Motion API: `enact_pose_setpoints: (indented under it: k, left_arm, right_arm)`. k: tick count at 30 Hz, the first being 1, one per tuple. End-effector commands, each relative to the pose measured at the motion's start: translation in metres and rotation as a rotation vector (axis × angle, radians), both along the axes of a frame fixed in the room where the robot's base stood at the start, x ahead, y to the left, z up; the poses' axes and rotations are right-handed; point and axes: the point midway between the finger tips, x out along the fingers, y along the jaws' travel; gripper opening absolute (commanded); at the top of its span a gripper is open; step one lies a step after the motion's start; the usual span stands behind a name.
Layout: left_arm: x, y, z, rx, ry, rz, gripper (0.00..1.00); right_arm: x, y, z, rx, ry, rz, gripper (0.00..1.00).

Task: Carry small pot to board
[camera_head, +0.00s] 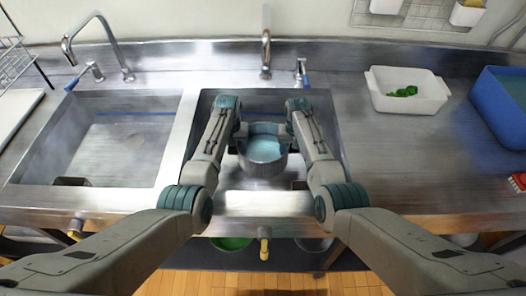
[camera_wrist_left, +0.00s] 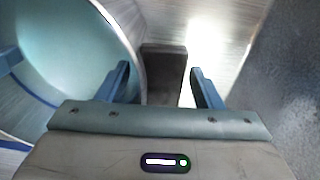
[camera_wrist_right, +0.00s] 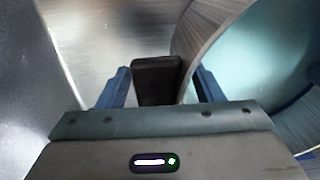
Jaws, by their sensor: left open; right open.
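The small pot (camera_head: 263,157) is a grey metal pot with a pale blue-green inside. It stands in the right-hand sink basin. My left gripper (camera_head: 240,130) is at its left side, open, with the fingers on either side of a dark handle (camera_wrist_left: 164,72). My right gripper (camera_head: 290,130) is at its right side, also open, with its fingers either side of the other dark handle (camera_wrist_right: 157,78). The pot wall (camera_wrist_right: 190,45) is close beside the right gripper's fingers. A pale flat board (camera_head: 16,122) lies at the far left of the counter.
The left sink basin (camera_head: 110,150) is beside the pot's basin, with a divider (camera_head: 180,130) between. Taps (camera_head: 266,45) stand behind. A white dish (camera_head: 425,103) with green pieces and a blue bin (camera_head: 490,110) are on the right counter, which has free room in front.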

Motion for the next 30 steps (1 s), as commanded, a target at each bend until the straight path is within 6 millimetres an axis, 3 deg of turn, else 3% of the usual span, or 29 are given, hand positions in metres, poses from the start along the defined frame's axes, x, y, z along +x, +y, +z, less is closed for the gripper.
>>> enact_pose_setpoints:
  k: [11, 19, 30]
  left_arm:
    - [0.0003, 0.0002, -0.0043, 0.0, -0.001, 0.0, 0.6]
    - [0.0004, 0.0002, -0.0041, 0.0, -0.002, 0.0, 0.09]
    - [0.0015, 0.0001, 0.0, 0.0, -0.004, 0.0, 0.07]
  right_arm:
    - [0.0, -0.0001, -0.0044, 0.0, 0.0, 0.0, 0.6]
    - [-0.0001, 0.0, -0.0043, 0.0, 0.0, 0.0, 0.09]
    - [0.001, 0.0, -0.0003, 0.0, -0.003, 0.001, 0.08]
